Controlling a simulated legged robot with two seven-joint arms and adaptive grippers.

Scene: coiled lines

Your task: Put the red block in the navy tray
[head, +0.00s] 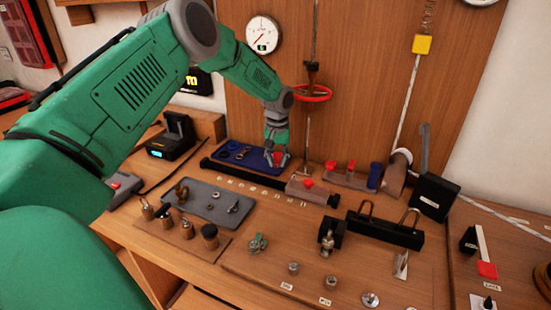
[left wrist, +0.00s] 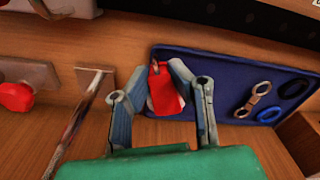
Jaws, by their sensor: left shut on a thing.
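The red block (left wrist: 165,91) is between the fingers of my left gripper (left wrist: 160,82), which is shut on it. In the left wrist view the block overlaps the left end of the navy tray (left wrist: 214,76); I cannot tell whether it touches the tray floor. In the head view the navy tray (head: 256,163) lies at the back of the bench, and my left gripper (head: 277,152) is low at its right end, with the red block (head: 278,159) partly hidden by the fingers. My right gripper is not in view.
Rings and a small metal link (left wrist: 254,97) lie in the tray's other half. A black bar (head: 240,173) runs in front of the tray. A red handwheel (head: 313,93) on a rod stands close right of my arm. A grey mat (head: 207,204) with small parts lies nearer.

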